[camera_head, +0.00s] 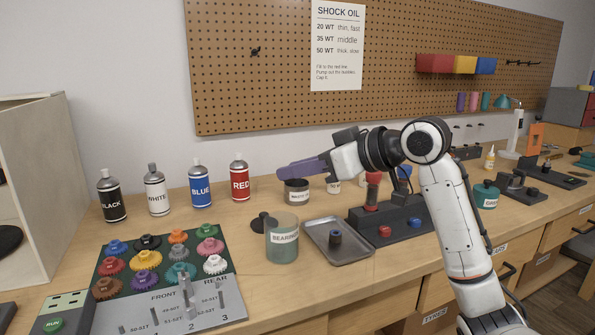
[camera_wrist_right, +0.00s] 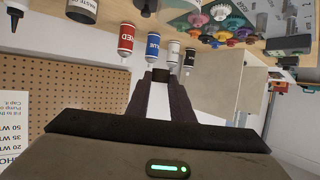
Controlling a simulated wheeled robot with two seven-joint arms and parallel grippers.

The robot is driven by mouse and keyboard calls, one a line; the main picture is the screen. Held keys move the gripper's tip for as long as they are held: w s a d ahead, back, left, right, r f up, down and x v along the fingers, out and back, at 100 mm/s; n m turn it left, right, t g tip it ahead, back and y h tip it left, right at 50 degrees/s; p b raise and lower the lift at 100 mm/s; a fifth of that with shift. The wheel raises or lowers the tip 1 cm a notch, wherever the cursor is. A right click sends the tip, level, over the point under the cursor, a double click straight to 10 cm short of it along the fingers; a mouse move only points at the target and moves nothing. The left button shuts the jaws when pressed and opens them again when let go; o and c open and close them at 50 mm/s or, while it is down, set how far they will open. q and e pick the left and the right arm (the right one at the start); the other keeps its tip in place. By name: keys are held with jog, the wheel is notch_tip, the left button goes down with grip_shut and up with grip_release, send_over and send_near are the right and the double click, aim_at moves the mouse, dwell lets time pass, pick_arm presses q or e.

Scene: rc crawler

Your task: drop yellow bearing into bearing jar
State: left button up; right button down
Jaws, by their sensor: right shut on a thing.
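My right gripper (camera_head: 281,172) reaches in from the right and points left, above the bench near the waste can. In the right wrist view its fingertips (camera_wrist_right: 161,77) are shut on a small dark piece (camera_wrist_right: 161,75). No yellow shows on it, so I cannot tell whether it is the yellow bearing. The bearing jar (camera_head: 282,248), a greenish glass labelled BEARING, stands below the gripper, apart from it. A dark knobbed lid (camera_head: 263,222) lies beside the jar, to its left. My left gripper is not in view.
A metal tray (camera_head: 350,263) holding a dark cylinder is right of the jar. The waste can (camera_head: 296,192) stands behind. Oil bottles, such as the red one (camera_head: 239,178), line the back left. A gear board (camera_head: 115,290) lies front left. A dark stand (camera_head: 405,228) is right.

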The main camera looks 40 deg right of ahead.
notch_tip(320, 180, down, 3)
jog(key=shift+r+b, duration=0.1)
jog(key=shift+b, duration=0.9)
jog(key=shift+f+b, duration=0.5)
jog(key=shift+r, duration=0.1)
jog(key=c, duration=1.5)
grip_release()
jog(key=v, duration=1)
jog(key=shift+s, duration=0.2)
